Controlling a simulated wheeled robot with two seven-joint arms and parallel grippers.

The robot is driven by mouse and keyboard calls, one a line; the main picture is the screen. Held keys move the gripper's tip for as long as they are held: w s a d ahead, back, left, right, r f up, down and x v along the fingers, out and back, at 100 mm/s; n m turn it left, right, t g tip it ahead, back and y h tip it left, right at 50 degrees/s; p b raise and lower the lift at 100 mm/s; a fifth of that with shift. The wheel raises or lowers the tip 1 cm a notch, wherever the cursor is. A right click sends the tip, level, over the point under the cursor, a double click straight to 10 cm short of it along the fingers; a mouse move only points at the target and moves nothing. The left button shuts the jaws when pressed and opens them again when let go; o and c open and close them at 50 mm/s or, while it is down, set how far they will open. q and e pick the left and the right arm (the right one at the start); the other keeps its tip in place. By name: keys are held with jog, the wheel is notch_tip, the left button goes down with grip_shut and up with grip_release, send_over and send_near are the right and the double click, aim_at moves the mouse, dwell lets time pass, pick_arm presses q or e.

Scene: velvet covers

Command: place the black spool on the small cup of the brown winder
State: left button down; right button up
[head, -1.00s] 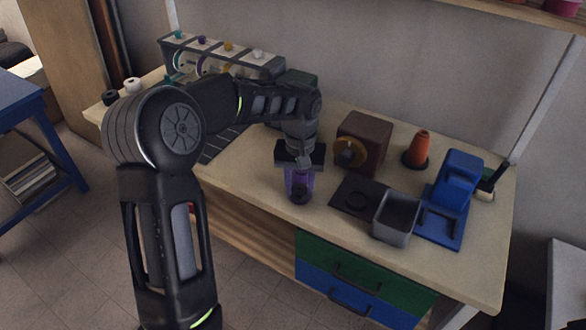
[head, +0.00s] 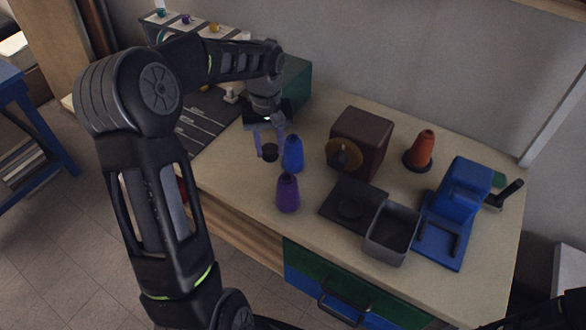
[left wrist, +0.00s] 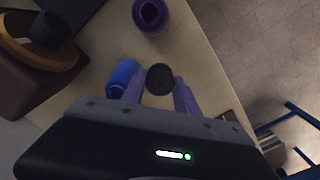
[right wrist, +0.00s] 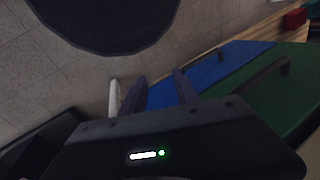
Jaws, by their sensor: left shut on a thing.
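My left gripper (head: 269,142) is shut on the black spool (head: 270,153) and holds it above the table, left of a blue cone. The spool's round dark end (left wrist: 160,79) shows between the fingertips in the left wrist view. The brown winder (head: 368,137) stands to the right, a box with a gold disc (head: 352,157) on its front. A small dark cup (head: 337,160) sticks out from the disc; it also shows in the left wrist view (left wrist: 52,28). The spool is apart from it. My right gripper (right wrist: 160,88) is open and empty near the drawer fronts.
A dark plate (head: 340,196), grey bin (head: 393,240), blue machine (head: 455,195) and orange cone (head: 421,150) are to the right. Drawers (head: 345,290) are below.

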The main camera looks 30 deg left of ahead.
pick_arm(q)
jog(key=shift+s+r, duration=0.15)
jog(key=shift+s, duration=0.15)
notch_tip(320, 180, down, 6)
jog(key=shift+w+f+p, duration=0.1)
jog(key=shift+f+p, duration=0.05)
jog(key=shift+p, duration=0.45)
pick_arm(e)
jog(key=shift+s+r, duration=0.25)
jog(key=shift+r, duration=0.3)
pick_arm(q)
jog(key=shift+f, duration=0.1)
notch_tip(320, 180, down, 3)
jog(key=shift+f+p, duration=0.1)
jog(key=shift+p, duration=0.25)
jog(key=shift+f, duration=0.2)
pick_arm(e)
jog(key=shift+s+d+r, duration=0.1)
jog(key=shift+r, duration=0.2)
